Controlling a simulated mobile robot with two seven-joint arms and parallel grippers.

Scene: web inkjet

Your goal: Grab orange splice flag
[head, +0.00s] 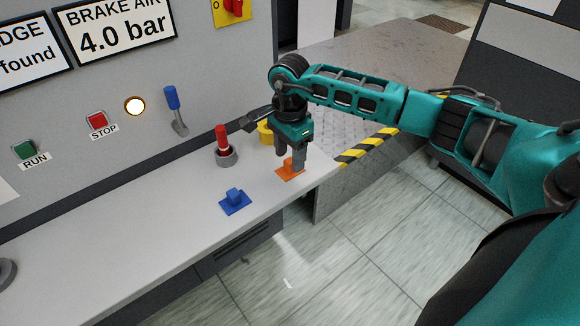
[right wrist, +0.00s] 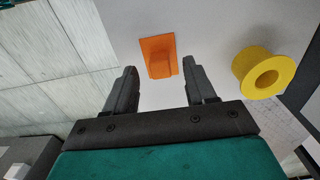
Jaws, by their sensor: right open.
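The orange splice flag (head: 289,172) is a flat orange plate with a raised grip, lying on the grey shelf near its front edge. My right gripper (head: 290,164) is directly above it in the head view, fingers pointing down, partly covering it. In the right wrist view the flag (right wrist: 158,57) lies between and just beyond the tips of the open fingers (right wrist: 160,78). The gripper is open and empty, and I cannot tell its exact height over the flag. My left gripper is in neither view.
A blue flag (head: 235,202) lies on the shelf (head: 130,235) to the left. A red-handled piece (head: 224,148) in a grey cup and a yellow ring-shaped spool (right wrist: 264,73) stand close behind. A blue lever (head: 174,108) juts from the panel. A striped edge (head: 365,148) is at right.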

